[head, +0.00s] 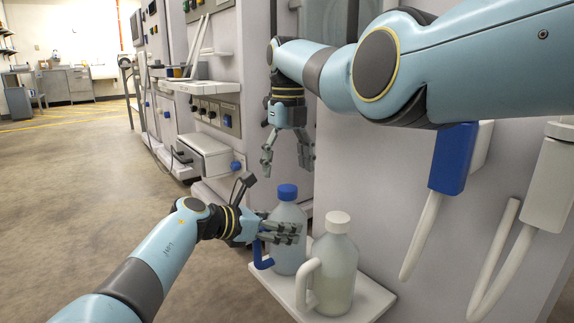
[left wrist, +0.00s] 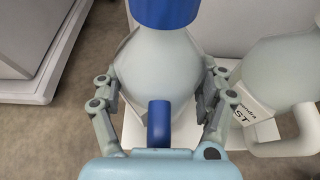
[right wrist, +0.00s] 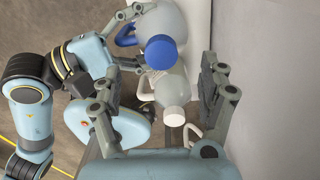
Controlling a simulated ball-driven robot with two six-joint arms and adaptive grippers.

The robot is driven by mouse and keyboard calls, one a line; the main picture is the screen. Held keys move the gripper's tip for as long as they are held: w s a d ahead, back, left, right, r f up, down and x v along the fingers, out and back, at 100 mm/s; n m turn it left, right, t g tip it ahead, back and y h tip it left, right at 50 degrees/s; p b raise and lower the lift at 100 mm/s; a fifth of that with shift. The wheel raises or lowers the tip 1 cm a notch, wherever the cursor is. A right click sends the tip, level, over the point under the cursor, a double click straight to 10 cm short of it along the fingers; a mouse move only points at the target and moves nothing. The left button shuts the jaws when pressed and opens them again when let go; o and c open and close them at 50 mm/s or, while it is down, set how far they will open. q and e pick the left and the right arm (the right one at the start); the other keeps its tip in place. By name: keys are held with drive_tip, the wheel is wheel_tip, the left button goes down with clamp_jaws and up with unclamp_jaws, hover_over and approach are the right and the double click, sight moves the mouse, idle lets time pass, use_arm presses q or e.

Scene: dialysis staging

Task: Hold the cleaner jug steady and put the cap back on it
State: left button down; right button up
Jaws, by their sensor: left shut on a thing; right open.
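The cleaner jug with the blue cap (head: 288,192) and blue handle (head: 262,258) stands upright on a small pale shelf (head: 373,300). My left gripper (head: 283,233) is shut around its pale body (head: 290,256). In the left wrist view the fingers lie on both sides of the body (left wrist: 158,65), with the handle (left wrist: 159,125) between them. The blue cap sits on the jug's top; whether it is fastened cannot be told. My right gripper (head: 287,158) is open and empty, pointing down above the cap. The cap shows below its fingers in the right wrist view (right wrist: 160,52).
A second jug (head: 335,268) with a white cap (head: 338,221) and white handle stands close beside the first, to its right. A flat machine wall rises behind the shelf. White hoses (head: 421,236) hang at the right. Open floor (head: 90,190) lies at the left.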

drive_tip(key=shift+o, duration=1)
wheel_tip(320, 180, up, 12)
drive_tip(key=shift+w, duration=0.15)
use_arm(q)
unclamp_jaws()
drive_tip(key=v, duration=1.2)
use_arm(e)
drive_tip(key=shift+d, duration=0.1)
